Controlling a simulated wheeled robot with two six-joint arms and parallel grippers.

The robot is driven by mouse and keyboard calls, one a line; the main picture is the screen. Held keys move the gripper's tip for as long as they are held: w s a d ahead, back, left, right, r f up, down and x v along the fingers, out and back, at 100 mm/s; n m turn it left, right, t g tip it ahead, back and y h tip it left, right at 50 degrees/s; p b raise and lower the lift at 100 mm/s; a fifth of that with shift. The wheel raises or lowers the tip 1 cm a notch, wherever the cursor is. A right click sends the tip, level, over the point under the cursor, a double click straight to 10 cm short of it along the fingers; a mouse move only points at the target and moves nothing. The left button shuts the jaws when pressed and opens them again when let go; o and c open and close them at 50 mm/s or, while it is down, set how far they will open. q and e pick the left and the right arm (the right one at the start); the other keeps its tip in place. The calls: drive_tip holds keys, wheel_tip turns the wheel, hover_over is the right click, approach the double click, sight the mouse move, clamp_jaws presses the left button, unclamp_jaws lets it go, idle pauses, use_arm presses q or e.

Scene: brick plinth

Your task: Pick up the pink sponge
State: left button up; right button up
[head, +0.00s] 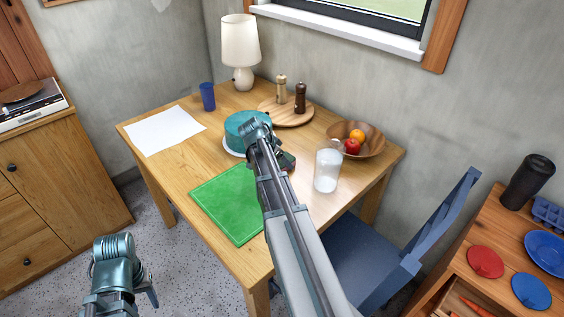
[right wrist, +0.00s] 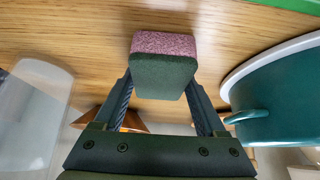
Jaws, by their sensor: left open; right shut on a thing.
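The pink sponge (right wrist: 165,43) has a pink layer and a dark green layer. In the right wrist view it sits between the two fingers of my right gripper (right wrist: 163,82), which is shut on it. The wooden table top lies behind it; I cannot tell whether the sponge touches the table. In the head view my right gripper (head: 286,160) is over the table between the teal pot and the glass jar, and my arm hides the sponge there. My left gripper (head: 150,296) is open and empty, low at the bottom left, away from the table.
A teal pot (head: 240,123), a glass jar (head: 327,172) and a green mat (head: 226,205) surround the right gripper on the table (head: 190,172). A fruit bowl (head: 373,146) and a round board (head: 272,109) stand farther back. A blue chair (head: 367,256) is at the right.

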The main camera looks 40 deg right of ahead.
sight(287, 156)
drive_tip(key=shift+r+p, duration=0.55)
drive_tip(key=shift+r, duration=0.1)
wheel_tip(287, 156, up, 3)
drive_tip(key=p, duration=0.2)
drive_tip(key=shift+p, duration=0.4)
drive_tip(key=a, duration=0.5)
drive_tip(key=s+a, duration=0.1)
drive_tip(key=a, duration=1)
drive_tip(key=shift+s+r+p, duration=0.2)
drive_tip(key=shift+r+p, duration=0.1)
drive_tip(key=shift+p, duration=0.1)
drive_tip(key=o, duration=0.8)
drive_tip(key=c, duration=0.6)
drive_tip(key=shift+o, duration=0.2)
wheel_tip(287, 156, up, 8)
drive_tip(key=p, duration=0.8)
drive_tip(key=shift+r, duration=0.15)
